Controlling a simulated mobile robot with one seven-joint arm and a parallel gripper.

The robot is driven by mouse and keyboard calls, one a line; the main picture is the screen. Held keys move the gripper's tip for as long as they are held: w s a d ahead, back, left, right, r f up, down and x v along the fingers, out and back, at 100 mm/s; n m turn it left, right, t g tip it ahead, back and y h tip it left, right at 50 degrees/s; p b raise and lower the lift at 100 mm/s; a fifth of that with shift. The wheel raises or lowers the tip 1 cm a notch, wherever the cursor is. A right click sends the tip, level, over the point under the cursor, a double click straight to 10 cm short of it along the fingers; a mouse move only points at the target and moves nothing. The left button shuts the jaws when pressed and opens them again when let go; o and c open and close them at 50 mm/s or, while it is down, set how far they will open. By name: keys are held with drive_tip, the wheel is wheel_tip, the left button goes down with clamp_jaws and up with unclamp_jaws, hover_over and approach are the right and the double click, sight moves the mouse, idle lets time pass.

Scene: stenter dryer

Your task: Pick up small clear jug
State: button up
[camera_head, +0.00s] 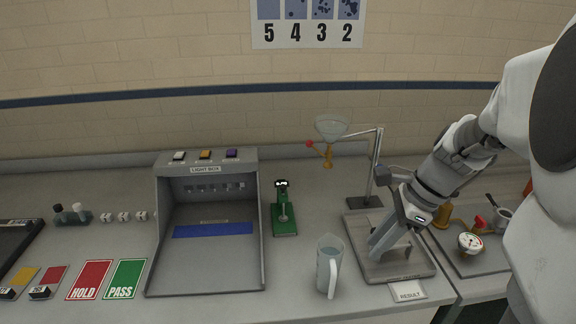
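The small clear jug (328,262) stands upright on the grey bench near its front edge, right of the light box. Its pale handle faces the front right and its spout is at the top. My gripper (404,222) is at the end of my arm, right of the jug and farther back, over the grey tray (413,272). It is clearly apart from the jug. Its fingers are not clear against the slanted grey block (385,238) on the tray, so I cannot see whether they are open or shut.
A funnel stand (374,170) rises behind the tray. A green device (284,215) stands behind the jug to the left, beside the light box (207,277). A RESULT card (408,291) lies right of the jug. Bare bench surrounds the jug.

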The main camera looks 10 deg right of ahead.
drive_tip(key=b, duration=0.2)
approach(330, 298)
drive_tip(key=shift+w+a+f+b, duration=0.1)
drive_tip(key=shift+w+a+f, duration=0.15)
drive_tip(key=shift+a+f, duration=0.45)
drive_tip(key=shift+w+a+f+b, duration=0.1)
drive_tip(key=shift+w+a+f, duration=0.3)
drive_tip(key=shift+f, duration=0.55)
drive_tip(key=shift+w+a+f+b, duration=0.1)
drive_tip(key=shift+w+a+f, duration=0.05)
drive_tip(key=shift+a+f, duration=0.6)
drive_tip(key=shift+d, duration=0.2)
clamp_jaws()
